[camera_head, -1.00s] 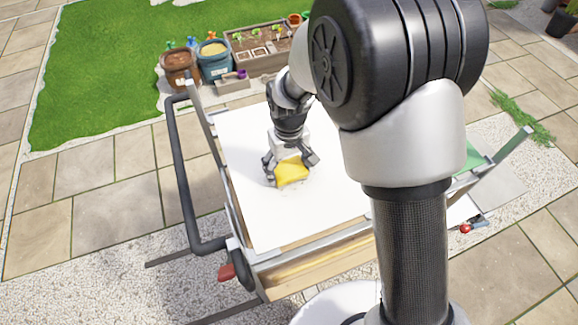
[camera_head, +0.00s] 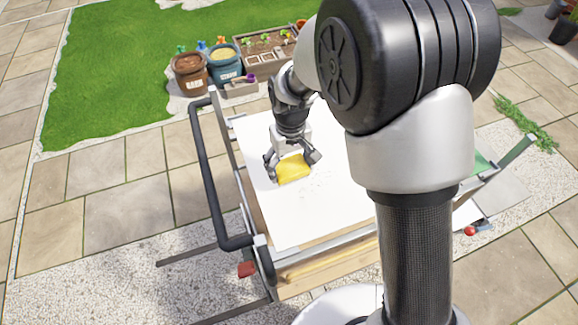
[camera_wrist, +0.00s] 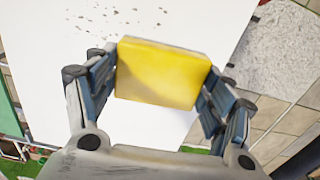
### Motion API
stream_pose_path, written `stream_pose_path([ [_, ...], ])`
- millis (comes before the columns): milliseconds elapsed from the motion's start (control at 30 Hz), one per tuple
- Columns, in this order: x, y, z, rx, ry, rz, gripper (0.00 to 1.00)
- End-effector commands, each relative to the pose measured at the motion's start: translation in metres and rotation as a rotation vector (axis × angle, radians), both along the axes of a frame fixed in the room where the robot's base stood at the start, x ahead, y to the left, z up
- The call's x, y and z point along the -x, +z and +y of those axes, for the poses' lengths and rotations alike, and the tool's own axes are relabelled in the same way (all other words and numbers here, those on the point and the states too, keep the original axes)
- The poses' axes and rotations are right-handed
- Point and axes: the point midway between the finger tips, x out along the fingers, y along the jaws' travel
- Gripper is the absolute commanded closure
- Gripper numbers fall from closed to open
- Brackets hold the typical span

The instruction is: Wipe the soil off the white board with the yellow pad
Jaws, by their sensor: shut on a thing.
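The white board (camera_head: 290,225) lies on the cart's top, partly hidden behind my arm in the head view. It also fills much of the wrist view (camera_wrist: 150,130). My gripper (camera_head: 292,168) is shut on the yellow pad (camera_head: 293,172), over the left part of the board. In the wrist view the pad (camera_wrist: 162,72) sits between both fingers. I cannot tell whether it touches the board. Dark soil specks (camera_head: 318,183) lie to the right of the pad in the head view. They show at the upper left in the wrist view (camera_wrist: 97,52).
The cart has a dark handle rail (camera_head: 207,180) on its left side. Behind it stand a brown pot (camera_head: 190,77), a blue-grey pot (camera_head: 225,68) and a planter box (camera_head: 262,60) with seedlings. Paving lies open to the left.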

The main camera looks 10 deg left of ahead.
Motion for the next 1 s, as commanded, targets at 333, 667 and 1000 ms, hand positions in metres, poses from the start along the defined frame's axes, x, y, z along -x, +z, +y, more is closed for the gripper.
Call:
stream_pose_path([
  [333, -0.003, 0.030, -0.003, 0.001, -0.004, 0.001, 0.44],
  [667, -0.003, 0.030, -0.004, 0.000, -0.003, 0.000, 0.44],
  [1000, -0.006, 0.030, -0.009, 0.000, -0.018, 0.000, 0.44],
])
